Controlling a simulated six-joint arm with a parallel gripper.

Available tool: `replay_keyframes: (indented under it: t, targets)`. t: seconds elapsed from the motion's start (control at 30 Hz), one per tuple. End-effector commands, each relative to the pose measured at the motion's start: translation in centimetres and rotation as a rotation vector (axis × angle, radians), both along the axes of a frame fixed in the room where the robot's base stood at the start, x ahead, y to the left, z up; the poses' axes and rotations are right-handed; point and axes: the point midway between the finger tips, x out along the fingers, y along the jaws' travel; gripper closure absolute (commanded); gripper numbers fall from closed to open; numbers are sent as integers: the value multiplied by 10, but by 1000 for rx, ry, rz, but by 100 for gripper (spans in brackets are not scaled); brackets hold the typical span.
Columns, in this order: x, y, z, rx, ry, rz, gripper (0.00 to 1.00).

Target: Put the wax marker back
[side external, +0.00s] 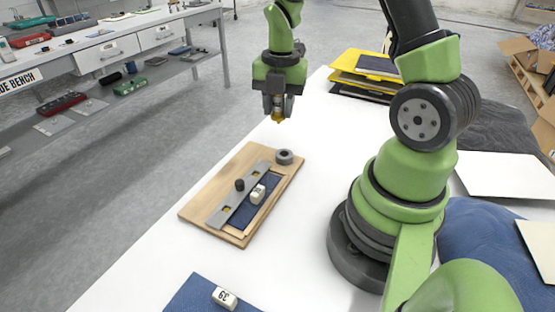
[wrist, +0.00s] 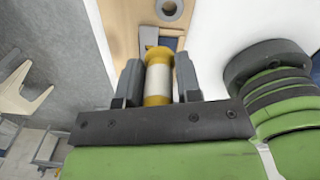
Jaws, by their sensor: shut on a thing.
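The wax marker (wrist: 158,78) is a yellow cylinder with a white band in the wrist view. My gripper (wrist: 158,82) is shut on it, with one grey finger on each side. In the side view my gripper (side external: 279,108) hangs above the white table, beyond the far end of the wooden board, and the marker's yellow tip (side external: 278,119) points down below the fingers. The wooden board (side external: 193,209) bears a grey ring (side external: 284,157) at its far right corner; the ring also shows in the wrist view (wrist: 170,9). The marker is clear of the ring and board.
On the board are a grey metal strip (side external: 228,197) with a black knob (side external: 239,185), and a blue recess holding a white block (side external: 258,193). Another white block (side external: 224,297) lies on a blue cloth in front. Yellow and black trays (side external: 365,75) are stacked at the back.

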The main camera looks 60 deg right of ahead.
Motion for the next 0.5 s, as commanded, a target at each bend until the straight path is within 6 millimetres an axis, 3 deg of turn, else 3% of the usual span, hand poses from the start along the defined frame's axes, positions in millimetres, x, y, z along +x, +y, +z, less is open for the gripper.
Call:
replay_keyframes:
  t: [0.1,0.3,0.5]
  targets:
    - [-6,-11,-5,3,1,-2,83]
    - [-7,-11,-41,4,4,1,83]
    - [-7,-11,-62,4,2,1,83]
